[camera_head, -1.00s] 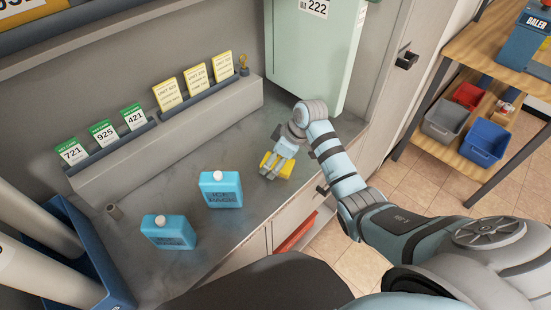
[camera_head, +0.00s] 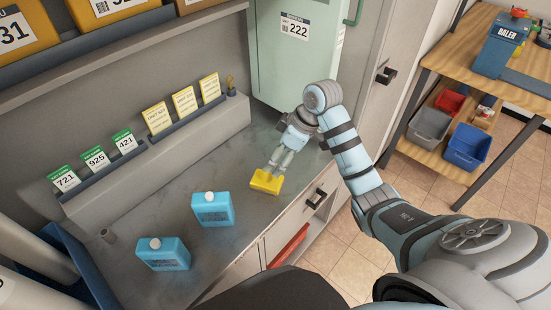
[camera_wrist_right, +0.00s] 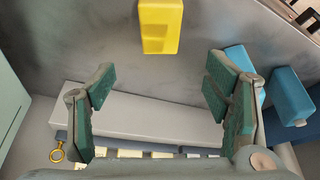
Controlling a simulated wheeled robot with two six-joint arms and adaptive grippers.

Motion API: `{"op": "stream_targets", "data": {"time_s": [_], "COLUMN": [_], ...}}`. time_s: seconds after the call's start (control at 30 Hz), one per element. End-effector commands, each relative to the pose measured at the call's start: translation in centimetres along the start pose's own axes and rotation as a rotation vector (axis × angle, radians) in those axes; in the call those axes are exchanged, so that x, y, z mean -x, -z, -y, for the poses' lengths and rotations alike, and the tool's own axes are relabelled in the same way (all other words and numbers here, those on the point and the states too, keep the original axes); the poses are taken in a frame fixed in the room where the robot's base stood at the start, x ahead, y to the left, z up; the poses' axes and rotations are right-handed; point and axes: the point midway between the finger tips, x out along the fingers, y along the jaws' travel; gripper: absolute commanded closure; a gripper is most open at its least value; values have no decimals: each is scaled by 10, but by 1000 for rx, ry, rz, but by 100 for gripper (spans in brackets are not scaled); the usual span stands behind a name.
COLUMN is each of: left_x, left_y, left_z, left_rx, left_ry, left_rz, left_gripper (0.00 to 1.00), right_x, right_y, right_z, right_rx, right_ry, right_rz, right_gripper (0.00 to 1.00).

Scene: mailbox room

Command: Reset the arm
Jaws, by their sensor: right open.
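My right arm (camera_head: 350,155) reaches in from the right over the grey counter. My right gripper (camera_head: 278,160) is open and empty, with its fingers just behind a yellow block (camera_head: 266,182) on the counter. In the right wrist view, the two green-padded fingers (camera_wrist_right: 160,95) are wide apart with nothing between them. The yellow block (camera_wrist_right: 160,26) shows there beyond the fingers at the top. My left gripper is not in view.
Two blue ice packs (camera_head: 212,208) (camera_head: 163,253) stand on the counter (camera_head: 160,205). Behind is a ledge with green-topped cards (camera_head: 95,158) and yellow cards (camera_head: 185,102). A pale green cabinet (camera_head: 292,60) stands at the back. A wooden shelf with bins (camera_head: 466,145) is at right.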

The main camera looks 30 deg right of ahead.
Motion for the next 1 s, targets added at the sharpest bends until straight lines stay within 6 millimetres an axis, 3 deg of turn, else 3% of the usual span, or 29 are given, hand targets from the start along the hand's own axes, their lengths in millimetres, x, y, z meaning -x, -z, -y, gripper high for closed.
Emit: {"op": "stream_targets", "data": {"time_s": [0.37, 0.47, 0.57, 0.7, 0.83, 1.0], "left_x": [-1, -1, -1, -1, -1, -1], "left_y": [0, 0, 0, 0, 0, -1], "left_z": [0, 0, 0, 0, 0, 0], "left_rx": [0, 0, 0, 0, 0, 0], "left_ry": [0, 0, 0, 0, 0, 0], "left_rz": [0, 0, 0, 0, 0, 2], "left_gripper": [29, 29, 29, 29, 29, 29], "right_x": [-1, -13, -41, -70, -75, -62], "right_y": [0, -11, -42, -96, -138, -183], "right_z": [0, 9, 36, 87, 128, 170], "right_rx": [0, -21, -86, -218, -333, -473], "right_ry": [-1, -10, -41, -110, -172, -249], "right_rz": [0, 15, 51, 89, 102, 110], "right_gripper": [29, 29, 29, 29, 29, 29]}}
